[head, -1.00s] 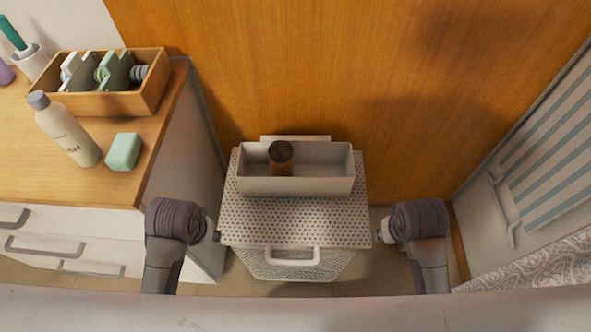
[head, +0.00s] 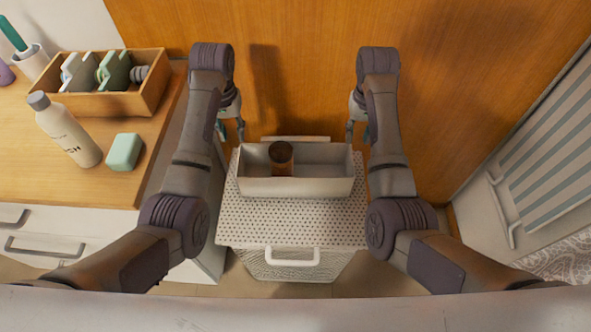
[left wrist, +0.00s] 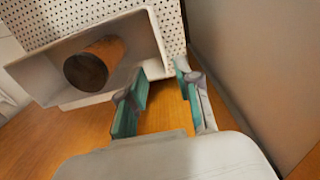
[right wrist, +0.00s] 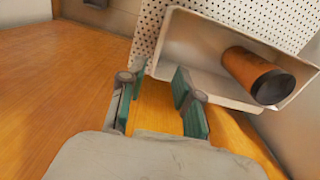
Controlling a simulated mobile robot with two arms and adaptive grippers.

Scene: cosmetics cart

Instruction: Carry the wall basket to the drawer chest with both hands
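The wall basket (head: 322,187) is a pale grey open box with a back flange, resting on a perforated lidded hamper. A brown cylinder (head: 281,158) stands inside it, left of the middle. My left gripper (head: 238,138) is beside the basket's back left corner, apart from it. In the left wrist view its fingers (left wrist: 160,105) are open and empty, near the basket (left wrist: 107,27). My right gripper (head: 351,138) is beside the back right corner. In the right wrist view its fingers (right wrist: 155,103) are open and empty, near the basket (right wrist: 190,47). The drawer chest (head: 40,250) is at the left.
The chest's wooden top carries a wooden organizer box (head: 150,92), a bottle (head: 66,130) and a green block (head: 125,152). The hamper (head: 295,225) stands against the wooden wall. A striped cloth (head: 555,140) hangs on a rail at the right.

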